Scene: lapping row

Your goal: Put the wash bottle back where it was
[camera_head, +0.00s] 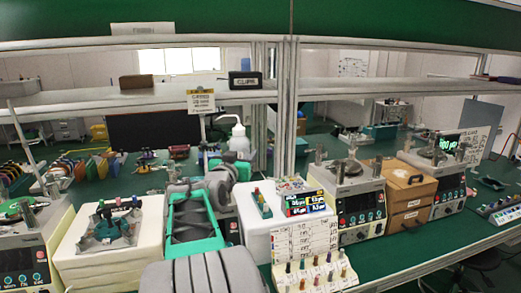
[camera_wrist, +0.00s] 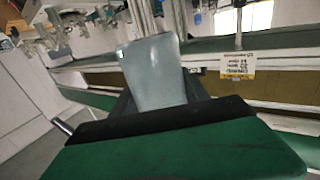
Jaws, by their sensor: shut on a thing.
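The wash bottle (camera_head: 239,141) is white with a bent spout on top. It stands out upright in the head view, above the far side of my wrist. In the wrist view, a pale grey-white body, the bottle (camera_wrist: 152,70), rises between the dark fingers of my gripper (camera_wrist: 158,92). My gripper (camera_head: 234,160) is shut on it. The lower part of the bottle is hidden behind my arm and gripper in the head view. I cannot tell whether its base touches the green bench.
A shelf (camera_head: 330,88) with a tag (camera_head: 201,101) runs above the bench; the tag also shows in the wrist view (camera_wrist: 237,66). Lapping machines (camera_head: 350,205), a wooden drawer box (camera_head: 408,188) and a white box (camera_head: 262,222) crowd the right. Colored racks (camera_head: 85,168) stand left.

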